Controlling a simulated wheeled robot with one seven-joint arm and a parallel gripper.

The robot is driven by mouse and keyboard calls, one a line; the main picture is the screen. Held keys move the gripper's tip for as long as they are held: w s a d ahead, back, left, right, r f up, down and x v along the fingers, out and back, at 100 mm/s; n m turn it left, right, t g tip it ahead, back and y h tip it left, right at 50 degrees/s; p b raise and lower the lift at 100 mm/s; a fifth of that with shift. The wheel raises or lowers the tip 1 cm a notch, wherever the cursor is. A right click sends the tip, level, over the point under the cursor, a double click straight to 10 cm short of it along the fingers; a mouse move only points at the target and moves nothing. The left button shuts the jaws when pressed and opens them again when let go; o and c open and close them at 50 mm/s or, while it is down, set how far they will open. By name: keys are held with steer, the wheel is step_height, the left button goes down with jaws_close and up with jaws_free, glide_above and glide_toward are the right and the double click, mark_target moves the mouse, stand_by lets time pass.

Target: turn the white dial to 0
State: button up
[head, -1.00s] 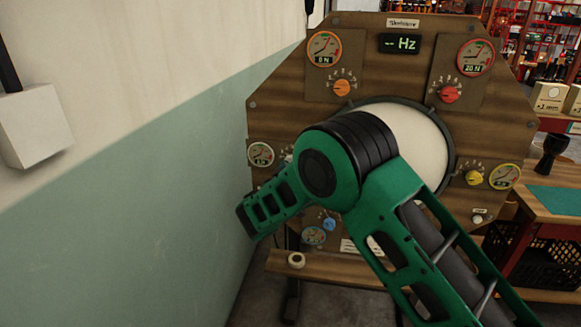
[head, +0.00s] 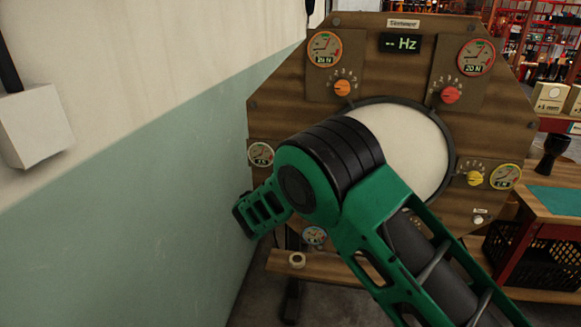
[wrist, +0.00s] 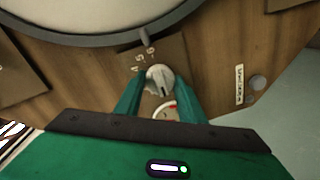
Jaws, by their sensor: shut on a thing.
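The white dial (wrist: 159,79) shows in the wrist view on a dark wooden plate, with a few printed digits beside it. My gripper (wrist: 160,76) has its two green fingers on either side of the dial, shut on it. A dark pointer mark shows on the dial's face, toward the palm. Part of a gauge with a red mark (wrist: 166,108) shows between the fingers, cut off by the palm. In the head view my arm hides the dial and the fingertips. A white-rimmed gauge (head: 261,154) shows left of my arm; its reading is too small to tell.
The wooden panel (head: 380,72) also carries an orange dial (head: 342,88), a red dial (head: 450,95) and a yellow dial (head: 474,178), each with a gauge. A round drumhead (head: 412,150) fills the middle. A wall (head: 150,190) stands close at the left.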

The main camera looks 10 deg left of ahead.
steer(key=shift+a+f, duration=0.1)
stand_by(0.3)
steer(key=o, duration=1)
steer(key=shift+o, duration=0.2)
steer(key=shift+s, duration=0.1)
steer(key=s, duration=1)
steer(key=shift+s+d+r, duration=0.25)
steer(key=shift+r, duration=0.15)
